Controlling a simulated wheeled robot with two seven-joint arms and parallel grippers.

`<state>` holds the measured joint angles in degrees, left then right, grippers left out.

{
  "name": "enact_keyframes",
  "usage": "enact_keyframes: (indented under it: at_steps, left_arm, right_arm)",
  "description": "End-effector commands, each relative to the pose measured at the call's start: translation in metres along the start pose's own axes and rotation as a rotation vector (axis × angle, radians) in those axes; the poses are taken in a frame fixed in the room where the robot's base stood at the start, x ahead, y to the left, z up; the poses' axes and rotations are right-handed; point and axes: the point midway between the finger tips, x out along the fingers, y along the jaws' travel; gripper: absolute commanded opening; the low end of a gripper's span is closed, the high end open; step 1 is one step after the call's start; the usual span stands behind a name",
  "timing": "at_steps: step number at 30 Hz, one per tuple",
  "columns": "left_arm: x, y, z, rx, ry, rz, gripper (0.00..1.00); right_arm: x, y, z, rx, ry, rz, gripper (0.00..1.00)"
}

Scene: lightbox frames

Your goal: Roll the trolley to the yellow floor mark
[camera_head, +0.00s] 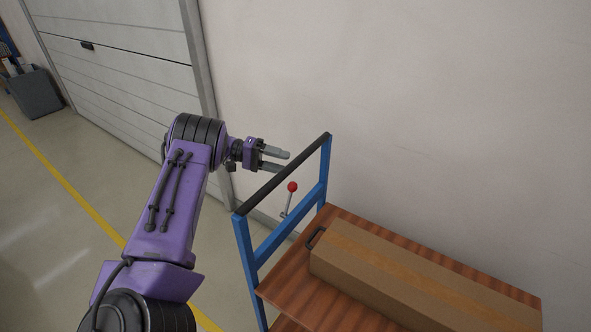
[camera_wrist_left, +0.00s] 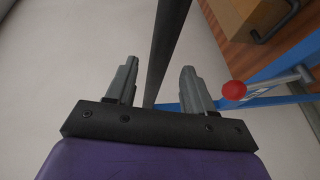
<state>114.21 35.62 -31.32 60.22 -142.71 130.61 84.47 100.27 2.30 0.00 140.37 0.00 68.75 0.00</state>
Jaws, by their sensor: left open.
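The trolley has a blue frame (camera_head: 247,258), a brown wooden deck (camera_head: 296,280) and a dark push bar (camera_head: 285,172) along its left end. My left gripper (camera_head: 287,161) is open beside the push bar, near its far end. In the left wrist view the push bar (camera_wrist_left: 168,40) runs between the two open fingers (camera_wrist_left: 155,85); I cannot tell whether they touch it. A lever with a red knob (camera_head: 292,186) stands by the trolley's frame, and the knob (camera_wrist_left: 234,90) shows right of the fingers. No yellow line in view can be told for sure as the floor mark. My right gripper is not in view.
A long cardboard box (camera_head: 400,275) lies on the deck. A pale wall (camera_head: 430,100) runs close behind the trolley. A yellow line (camera_head: 62,180) crosses the floor at left, before a closed shutter door (camera_head: 125,65). A grey bin (camera_head: 35,93) stands far left. The left floor is clear.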

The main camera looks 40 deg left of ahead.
Motion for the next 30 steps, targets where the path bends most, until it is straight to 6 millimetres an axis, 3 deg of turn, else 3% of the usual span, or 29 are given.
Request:
enact_keyframes:
  at_steps: [3,8,30]
  left_arm:
    - [-0.025,-0.003,0.0,0.001,0.003,0.001,0.53]
    - [-0.042,-0.001,0.0,0.0,0.0,0.0,0.53]
    - [-0.048,-0.001,0.001,-0.001,0.005,0.0,0.53]
  right_arm:
    - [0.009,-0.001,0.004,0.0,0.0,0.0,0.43]
    - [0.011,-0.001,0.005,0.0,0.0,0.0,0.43]
    - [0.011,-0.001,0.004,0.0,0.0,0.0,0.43]
